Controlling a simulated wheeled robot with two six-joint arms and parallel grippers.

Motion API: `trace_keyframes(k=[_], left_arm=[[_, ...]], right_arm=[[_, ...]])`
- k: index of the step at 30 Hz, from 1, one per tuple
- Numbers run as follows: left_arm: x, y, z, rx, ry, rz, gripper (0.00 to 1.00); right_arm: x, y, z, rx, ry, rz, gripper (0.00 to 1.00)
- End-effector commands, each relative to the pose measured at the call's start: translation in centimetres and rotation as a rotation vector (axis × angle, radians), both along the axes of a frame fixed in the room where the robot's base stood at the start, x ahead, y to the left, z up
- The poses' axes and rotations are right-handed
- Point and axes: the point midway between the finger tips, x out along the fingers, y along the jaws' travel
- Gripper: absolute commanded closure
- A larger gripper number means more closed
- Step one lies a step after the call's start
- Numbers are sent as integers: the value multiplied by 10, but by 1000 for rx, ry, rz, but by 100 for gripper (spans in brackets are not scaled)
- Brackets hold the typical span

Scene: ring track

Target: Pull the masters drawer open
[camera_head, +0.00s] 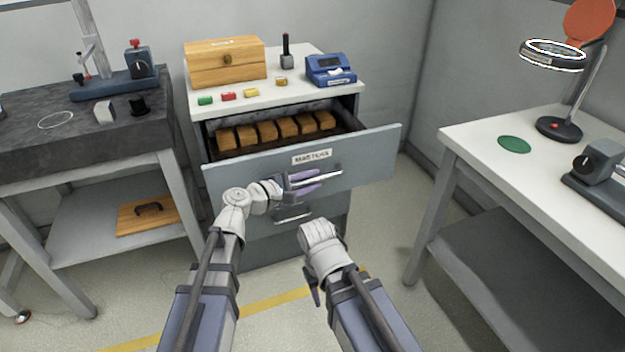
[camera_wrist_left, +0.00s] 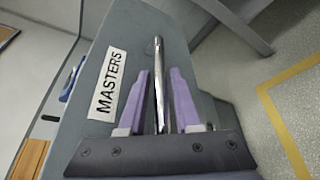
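The masters drawer (camera_head: 375,150) is the top drawer of the grey cabinet and stands pulled out, with a row of wooden blocks (camera_head: 267,132) inside. Its front bears a MASTERS label (camera_head: 312,157), also seen in the left wrist view (camera_wrist_left: 108,85). My left gripper (camera_head: 312,181) is at the drawer's metal bar handle (camera_head: 330,171). In the left wrist view the handle (camera_wrist_left: 158,80) runs between the two purple fingers (camera_wrist_left: 160,95), with narrow gaps on both sides. My right gripper (camera_head: 312,290) hangs low before the cabinet, apart from it; its fingers are mostly hidden.
A lower drawer with its own handle (camera_head: 292,216) sits beneath, shut. The cabinet top holds a wooden box (camera_head: 225,65), a blue device (camera_head: 330,70) and small coloured blocks. A dark-topped bench (camera_head: 60,140) stands left, a white table (camera_head: 480,140) right. Floor between is clear.

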Motion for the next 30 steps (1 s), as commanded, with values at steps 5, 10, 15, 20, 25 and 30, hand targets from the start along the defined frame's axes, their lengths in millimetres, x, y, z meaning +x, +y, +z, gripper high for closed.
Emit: trace_keyframes(k=[5,10,15,20,25,30], left_arm=[[-20,23,8,0,0,4,68],[-34,43,13,-1,0,3,68],[-42,54,16,-1,0,2,68],[-44,57,16,0,0,0,68],[-44,56,16,0,0,0,68],[-43,56,16,0,0,0,68]], right_arm=[[0,0,8,1,0,0,50],[0,0,13,2,1,-1,50],[0,1,16,3,1,-1,50],[0,1,16,3,1,-1,50],[0,1,16,3,1,-1,50],[0,1,16,3,1,-1,50]])
